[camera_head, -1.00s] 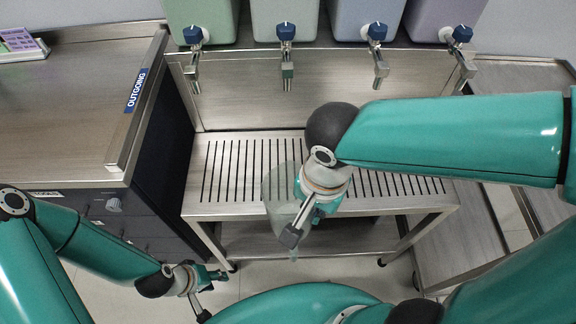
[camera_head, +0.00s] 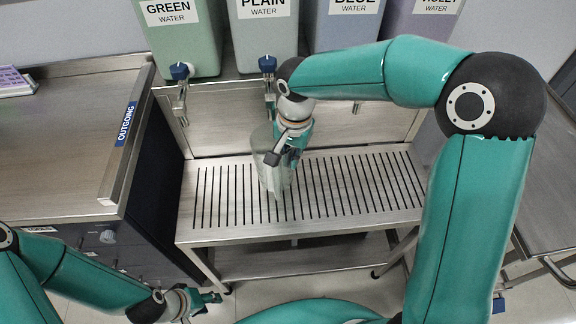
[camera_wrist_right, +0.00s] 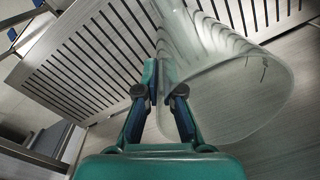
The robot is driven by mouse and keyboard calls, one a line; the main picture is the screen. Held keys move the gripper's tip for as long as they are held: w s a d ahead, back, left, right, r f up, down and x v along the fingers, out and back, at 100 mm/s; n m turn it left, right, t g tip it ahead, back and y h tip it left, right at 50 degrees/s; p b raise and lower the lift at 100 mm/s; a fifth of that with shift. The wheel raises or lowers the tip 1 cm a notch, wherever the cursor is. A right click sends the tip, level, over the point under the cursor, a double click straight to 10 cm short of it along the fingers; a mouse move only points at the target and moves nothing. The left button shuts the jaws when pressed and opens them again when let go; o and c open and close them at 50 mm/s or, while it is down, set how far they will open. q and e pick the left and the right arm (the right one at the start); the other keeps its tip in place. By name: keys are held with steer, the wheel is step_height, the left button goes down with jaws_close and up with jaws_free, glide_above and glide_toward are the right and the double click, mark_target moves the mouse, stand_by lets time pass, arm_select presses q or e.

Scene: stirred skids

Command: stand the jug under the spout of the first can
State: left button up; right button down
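The clear jug (camera_head: 270,172) is over the slatted shelf, in front of and below the spout of the PLAIN can (camera_head: 262,30). It also shows in the right wrist view (camera_wrist_right: 225,85), its wide mouth facing the camera. My right gripper (camera_head: 280,152) is shut on the jug's wall, also visible in the right wrist view (camera_wrist_right: 162,90). I cannot tell whether the jug's base touches the slats. The leftmost can, labelled GREEN (camera_head: 178,45), has a tap and spout (camera_head: 181,95) left of the jug. My left gripper (camera_head: 208,298) is low at the left; its fingers are unclear.
The slatted shelf (camera_head: 340,222) is clear on both sides of the jug. BLUE (camera_head: 345,28) and VIOLET (camera_head: 425,22) cans stand farther right. The OUTGOING counter (camera_head: 60,140) borders the shelf on the left. Another metal table (camera_head: 552,185) is at the right.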

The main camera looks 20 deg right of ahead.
mark_target(291, 170)
step_height(291, 170, down, 4)
steer(key=shift+f, duration=0.1)
steer(key=shift+w+d+f, duration=0.1)
steer(key=shift+w+f, duration=0.35)
steer(key=shift+f, duration=0.05)
steer(key=c, duration=1.3)
jaws_free()
steer(key=r, duration=0.8)
steer(key=r+p, duration=0.1)
steer(key=r, duration=0.3)
steer(key=shift+s+d, duration=0.2)
steer(key=shift+s, duration=0.05)
